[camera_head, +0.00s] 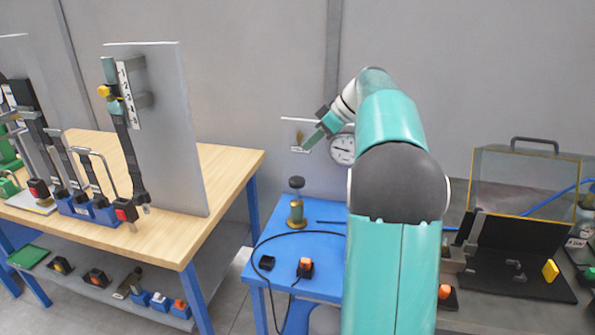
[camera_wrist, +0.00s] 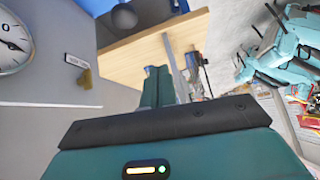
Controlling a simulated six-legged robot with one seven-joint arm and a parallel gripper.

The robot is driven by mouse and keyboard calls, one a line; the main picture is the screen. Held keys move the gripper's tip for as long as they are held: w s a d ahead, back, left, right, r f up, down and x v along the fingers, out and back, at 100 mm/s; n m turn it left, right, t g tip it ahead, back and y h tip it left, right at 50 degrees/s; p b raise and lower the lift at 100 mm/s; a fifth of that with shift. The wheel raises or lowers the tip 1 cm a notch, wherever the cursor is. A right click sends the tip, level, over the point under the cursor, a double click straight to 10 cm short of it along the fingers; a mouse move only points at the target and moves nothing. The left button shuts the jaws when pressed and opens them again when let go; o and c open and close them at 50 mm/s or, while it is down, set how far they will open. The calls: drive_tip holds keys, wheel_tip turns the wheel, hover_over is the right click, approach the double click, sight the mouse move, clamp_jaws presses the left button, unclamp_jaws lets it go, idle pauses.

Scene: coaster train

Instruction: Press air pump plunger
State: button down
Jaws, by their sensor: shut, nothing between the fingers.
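The air pump (camera_head: 296,216) is a brass cylinder with a dark plunger knob (camera_head: 296,182) on top. It stands upright at the back left of the blue table. My gripper (camera_head: 313,140) is raised above and slightly right of the knob, apart from it, in front of the wall. Its teal fingers are shut and empty; they also show in the wrist view (camera_wrist: 157,85). A dark round shape (camera_wrist: 124,16) at the top of the wrist view may be the knob, but I cannot tell for sure.
A wall gauge (camera_head: 342,149) is behind my arm. The blue table (camera_head: 320,235) bears a black cable and an orange button (camera_head: 305,267). A wooden workbench (camera_head: 225,165) with a grey panel (camera_head: 165,120) stands left. A clear-lidded black case (camera_head: 515,265) is at right.

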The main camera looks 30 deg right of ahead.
drive_tip(key=d+f+n, duration=0.1)
drive_tip(key=d, duration=0.5)
drive_tip(key=shift+w+f+n+t+y, duration=0.2)
drive_tip(key=shift+w+n+t+y, duration=0.1)
drive_tip(key=shift+w, duration=0.05)
hover_over(293, 178)
drive_tip(key=s+d, duration=0.2)
drive_tip(key=f, duration=0.7)
drive_tip(key=shift+s+a+f, duration=0.1)
drive_tip(key=shift+a+f, duration=0.1)
wheel_tip(293, 178, down, 2)
drive_tip(key=shift+s+d+f, duration=0.1)
drive_tip(key=shift+d+f, duration=0.05)
drive_tip(key=shift+f, duration=0.65)
wheel_tip(293, 178, down, 6)
drive_tip(key=shift+s, duration=0.1)
